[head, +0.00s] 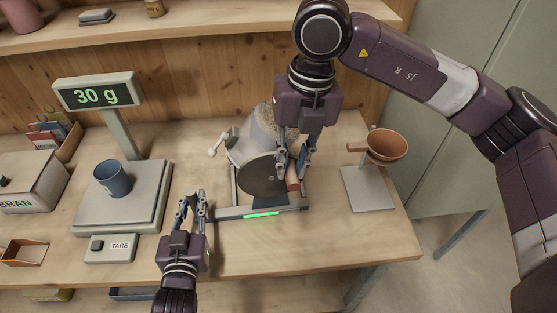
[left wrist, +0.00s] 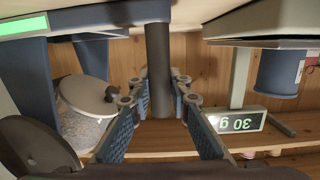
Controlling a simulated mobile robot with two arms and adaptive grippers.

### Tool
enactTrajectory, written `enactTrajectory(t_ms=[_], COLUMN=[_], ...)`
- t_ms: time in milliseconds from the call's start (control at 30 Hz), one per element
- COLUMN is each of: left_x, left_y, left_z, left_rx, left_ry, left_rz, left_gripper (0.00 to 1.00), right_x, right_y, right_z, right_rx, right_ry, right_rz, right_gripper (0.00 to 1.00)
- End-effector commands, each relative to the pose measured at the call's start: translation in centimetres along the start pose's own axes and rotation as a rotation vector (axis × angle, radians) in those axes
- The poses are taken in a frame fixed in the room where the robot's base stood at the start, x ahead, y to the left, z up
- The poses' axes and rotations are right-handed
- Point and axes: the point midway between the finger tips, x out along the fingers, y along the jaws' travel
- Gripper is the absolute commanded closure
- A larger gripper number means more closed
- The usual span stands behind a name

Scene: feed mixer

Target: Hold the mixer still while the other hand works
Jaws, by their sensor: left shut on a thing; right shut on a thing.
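The mixer (head: 247,145) stands mid-bench, with a pale, speckled drum, a dark round front disc (head: 258,176) and a lit green strip (head: 262,214) on its base. My left gripper (head: 192,197) is at the base's left front. In the left wrist view its fingers (left wrist: 160,112) close around a dark round bar (left wrist: 158,65). My right gripper (head: 293,162) is at the disc's right side, shut on a reddish-brown crank grip (head: 292,182), whose upper part it hides. The drum (left wrist: 85,130) also shows in the left wrist view.
A scale (head: 122,200) reading 30 g, with a blue cup (head: 112,178) on it, stands left of the mixer. A TARE box (head: 110,247) is in front. A brown funnel (head: 387,144) on a stand is at right. A BRAN bin (head: 30,182) stands far left.

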Motion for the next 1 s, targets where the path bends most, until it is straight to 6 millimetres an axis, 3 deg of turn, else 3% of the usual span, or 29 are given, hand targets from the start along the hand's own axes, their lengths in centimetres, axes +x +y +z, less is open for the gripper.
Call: enactTrajectory(t_ms=[433, 667, 1000], left_x=[0.0, 0.0, 0.0], left_y=[-0.4, -0.4, -0.4], left_z=[0.1, 0.0, 0.0], left_rx=[0.004, 0.005, 0.005], left_ry=[-0.003, -0.002, 0.000], left_rz=[-0.007, -0.007, -0.007], left_gripper=[1.00, 1.00, 1.00], right_x=[3.4, 5.6, 8.7], right_y=[-2.8, -2.9, -1.6], right_z=[0.0, -0.1, -0.2], right_rx=[0.006, 0.005, 0.003], right_ry=[0.002, 0.004, 0.006], right_rz=[-0.009, -0.010, -0.009], right_gripper=[1.00, 1.00, 1.00])
